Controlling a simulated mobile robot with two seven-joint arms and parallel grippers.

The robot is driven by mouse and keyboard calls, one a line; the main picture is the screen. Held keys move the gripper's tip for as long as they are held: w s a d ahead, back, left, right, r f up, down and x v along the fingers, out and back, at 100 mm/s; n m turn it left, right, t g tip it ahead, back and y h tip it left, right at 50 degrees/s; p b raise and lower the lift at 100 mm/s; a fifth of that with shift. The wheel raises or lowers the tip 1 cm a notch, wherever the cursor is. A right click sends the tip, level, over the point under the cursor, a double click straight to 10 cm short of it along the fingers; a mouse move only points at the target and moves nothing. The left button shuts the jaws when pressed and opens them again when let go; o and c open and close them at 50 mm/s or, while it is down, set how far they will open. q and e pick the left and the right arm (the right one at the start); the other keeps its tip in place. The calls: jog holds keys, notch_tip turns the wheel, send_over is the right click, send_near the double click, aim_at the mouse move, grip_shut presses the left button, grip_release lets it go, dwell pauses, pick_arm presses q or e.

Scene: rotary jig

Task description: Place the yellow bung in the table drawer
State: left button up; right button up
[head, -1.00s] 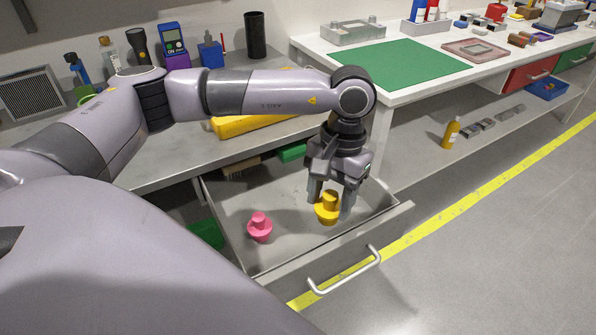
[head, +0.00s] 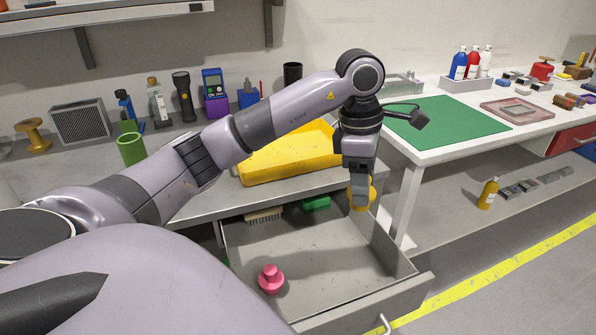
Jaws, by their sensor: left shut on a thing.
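My left gripper (head: 362,207) points down and is shut on the yellow bung (head: 372,195), which is partly hidden behind the fingers. It appears to hold the bung in the air over the back right part of the open table drawer (head: 330,268); the exact height is hard to tell. A pink bung (head: 271,279) stands on the drawer floor at the left. My right gripper is not in view.
A brush (head: 263,215) and a green block (head: 316,202) lie at the drawer's back. A yellow tray (head: 285,160) is on the bench above. A white table with a green mat (head: 450,130) stands right. Much of the drawer floor is clear.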

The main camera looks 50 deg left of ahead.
pick_arm(q)
jog(key=n, duration=0.1)
jog(key=a+n, duration=0.1)
jog(key=n, duration=0.1)
jog(key=shift+w+a+r, duration=0.15)
jog(key=shift+a+r, duration=0.15)
jog(key=shift+r, duration=0.1)
jog(key=shift+f, duration=10.1)
jog(key=o, duration=1.2)
jog(key=shift+c, duration=0.2)
